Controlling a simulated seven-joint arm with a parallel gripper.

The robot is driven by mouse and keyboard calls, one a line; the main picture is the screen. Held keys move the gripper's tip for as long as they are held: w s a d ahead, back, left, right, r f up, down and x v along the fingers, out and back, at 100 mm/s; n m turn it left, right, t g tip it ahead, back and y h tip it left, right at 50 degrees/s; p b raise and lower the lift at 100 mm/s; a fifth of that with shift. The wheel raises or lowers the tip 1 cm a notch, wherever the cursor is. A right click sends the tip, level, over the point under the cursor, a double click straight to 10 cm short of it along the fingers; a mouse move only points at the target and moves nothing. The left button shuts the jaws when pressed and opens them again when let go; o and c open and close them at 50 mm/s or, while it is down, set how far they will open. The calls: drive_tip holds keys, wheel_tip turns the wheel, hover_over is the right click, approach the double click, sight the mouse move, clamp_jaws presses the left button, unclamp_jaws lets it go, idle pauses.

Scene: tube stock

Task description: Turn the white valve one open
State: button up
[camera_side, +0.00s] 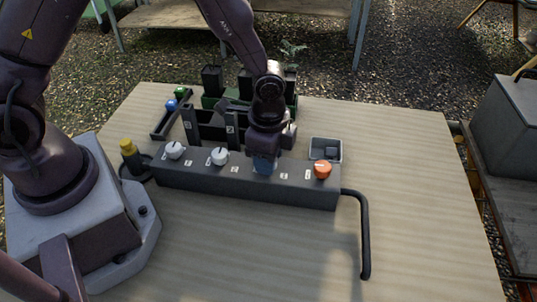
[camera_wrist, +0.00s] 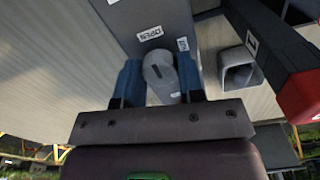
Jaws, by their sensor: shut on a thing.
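My gripper (camera_side: 264,165) reaches down onto the dark valve box (camera_side: 240,184), between a white valve knob (camera_side: 219,156) and an orange knob (camera_side: 322,169). A second white knob (camera_side: 174,150) is farther left. In the wrist view, the blue fingers of my gripper (camera_wrist: 160,85) are shut on a pale grey-white knob (camera_wrist: 162,75). The knob has a dark pointer mark on its top. A label reading OPEN (camera_wrist: 150,33) is on the box beside it. In the side view my gripper hides this knob.
A dark rack (camera_side: 205,125) stands behind the box, with blue (camera_side: 171,104) and green (camera_side: 181,91) caps to its left. A small grey tray (camera_side: 326,149) is behind the orange knob. A black pipe (camera_side: 364,230) runs forward at right. The front table is clear.

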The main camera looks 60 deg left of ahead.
drive_tip(key=shift+d, duration=0.1)
drive_tip(key=o, duration=0.9)
wheel_tip(320, 180, up, 13)
drive_tip(key=s+a+r+n+t, duration=0.2)
drive_tip(key=s+a+r+n, duration=0.1)
drive_tip(key=s+r, duration=0.1)
drive_tip(key=s+a+r+n+t, duration=0.1)
drive_tip(key=s+a+r+n, duration=0.2)
drive_tip(key=s+r+n, duration=0.1)
drive_tip(key=s+a+r+n+t, duration=0.2)
drive_tip(key=s+a+r+n, duration=0.1)
drive_tip(key=s+r+n, duration=0.1)
drive_tip(key=shift+s+a+r+t, duration=0.2)
drive_tip(key=shift+s+r, duration=0.25)
drive_tip(key=shift+s, duration=0.25)
drive_tip(key=shift+s+a+r+t, duration=0.1)
drive_tip(key=shift+s+a+r, duration=0.05)
drive_tip(key=shift+s+r, duration=0.4)
